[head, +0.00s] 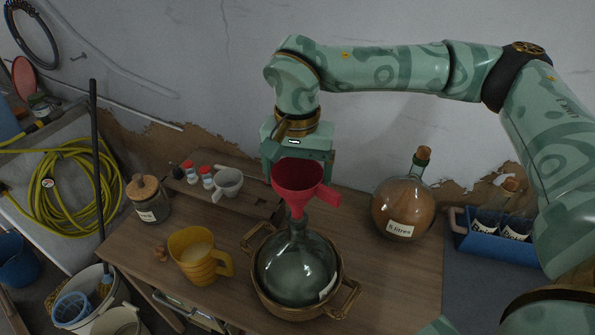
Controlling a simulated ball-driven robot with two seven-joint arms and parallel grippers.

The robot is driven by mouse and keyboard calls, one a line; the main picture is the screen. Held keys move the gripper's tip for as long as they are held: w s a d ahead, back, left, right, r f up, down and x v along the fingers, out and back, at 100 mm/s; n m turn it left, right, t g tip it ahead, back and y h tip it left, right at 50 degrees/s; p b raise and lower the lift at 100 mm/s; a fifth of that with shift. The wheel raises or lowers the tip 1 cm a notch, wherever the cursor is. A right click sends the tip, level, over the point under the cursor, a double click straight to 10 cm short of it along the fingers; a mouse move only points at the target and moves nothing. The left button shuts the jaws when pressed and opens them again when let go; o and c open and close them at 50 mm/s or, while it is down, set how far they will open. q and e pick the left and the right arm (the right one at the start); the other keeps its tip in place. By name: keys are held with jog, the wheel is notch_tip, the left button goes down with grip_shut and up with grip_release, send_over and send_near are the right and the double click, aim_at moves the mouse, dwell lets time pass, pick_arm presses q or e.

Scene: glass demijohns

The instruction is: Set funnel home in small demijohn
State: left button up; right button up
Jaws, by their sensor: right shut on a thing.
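A red funnel (297,176) is held in my right gripper (299,160), which is shut on it. The funnel is roughly upright, with its tab pointing right. Its spout is right over the mouth of a green glass demijohn (296,268). I cannot tell whether the spout tip is inside the neck or just above it. This demijohn stands in a brass-coloured pan with handles (343,303). A second demijohn (402,207), corked, amber and labelled "5 litres", stands to the right. My left gripper is not in view.
A yellow jug (196,257) stands left of the pan on the wooden table (392,283). A white mortar-like cup (228,182) and small red-capped jars (206,177) are behind. A corked jar (148,198) is at the left edge. A blue crate (495,243) is at the right.

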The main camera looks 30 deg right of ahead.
jog(key=shift+f+b, duration=1.3)
jog(key=shift+f, duration=1.15)
jog(key=shift+s+f, duration=0.1)
jog(key=shift+f, duration=0.1)
dwell(1.2)
jog(key=o, duration=1.4)
jog(key=shift+c, duration=0.2)
jog(key=shift+r, duration=0.1)
notch_tip(320, 180, up, 6)
jog(key=p, duration=0.6)
